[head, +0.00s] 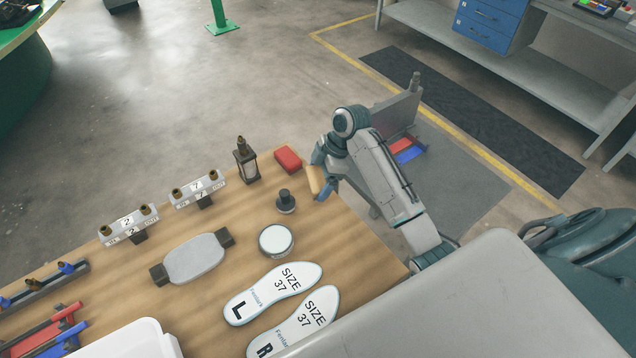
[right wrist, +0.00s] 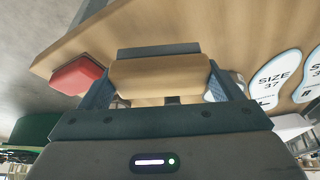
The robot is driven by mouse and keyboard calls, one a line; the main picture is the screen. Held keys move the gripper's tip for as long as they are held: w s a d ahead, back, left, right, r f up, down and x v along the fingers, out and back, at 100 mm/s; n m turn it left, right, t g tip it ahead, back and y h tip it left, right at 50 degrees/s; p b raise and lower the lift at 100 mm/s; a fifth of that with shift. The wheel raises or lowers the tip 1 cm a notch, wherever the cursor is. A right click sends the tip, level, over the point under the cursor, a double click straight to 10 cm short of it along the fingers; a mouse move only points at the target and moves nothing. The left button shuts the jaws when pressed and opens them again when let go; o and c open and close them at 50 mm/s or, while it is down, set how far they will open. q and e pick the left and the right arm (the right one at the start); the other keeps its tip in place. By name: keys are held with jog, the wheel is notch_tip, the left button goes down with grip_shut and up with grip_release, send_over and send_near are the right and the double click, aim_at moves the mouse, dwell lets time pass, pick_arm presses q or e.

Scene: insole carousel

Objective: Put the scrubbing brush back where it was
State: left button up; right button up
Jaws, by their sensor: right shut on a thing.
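The scrubbing brush (head: 313,181) has a tan wooden body and is at the table's right edge in the head view. In the right wrist view the brush (right wrist: 160,76) lies crosswise between both fingers, with a dark strip along its far side. My right gripper (head: 319,184) is shut on it. I cannot tell whether the brush touches the wooden table (head: 335,240) or hangs just above it. My left gripper is not in view.
A red block (head: 287,158) lies left of the brush, near a dark lantern (head: 246,164). A black knobbed piece (head: 285,202), a round tin (head: 276,241) and two size 37 insoles (head: 273,291) are nearer. Bare wood lies right of the tin.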

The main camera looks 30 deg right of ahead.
aim_at(320, 185)
notch_tip(320, 185, down, 4)
jog(key=shift+w+f+p, duration=0.1)
jog(key=shift+p, duration=0.45)
jog(key=shift+f, duration=0.1)
jog(key=o, duration=0.7)
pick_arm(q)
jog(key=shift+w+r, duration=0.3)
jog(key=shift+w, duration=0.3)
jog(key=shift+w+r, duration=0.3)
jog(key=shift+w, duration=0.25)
pick_arm(e)
jog(key=shift+d+r, duration=0.1)
jog(key=shift+r, duration=0.2)
pick_arm(q)
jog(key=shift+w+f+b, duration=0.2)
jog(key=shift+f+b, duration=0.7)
jog(key=shift+b, duration=0.05)
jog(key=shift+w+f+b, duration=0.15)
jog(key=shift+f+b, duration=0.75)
jog(key=shift+b, duration=0.05)
pick_arm(e)
jog(key=v, duration=1.1)
jog(key=shift+r, duration=0.3)
jog(key=shift+d, duration=0.15)
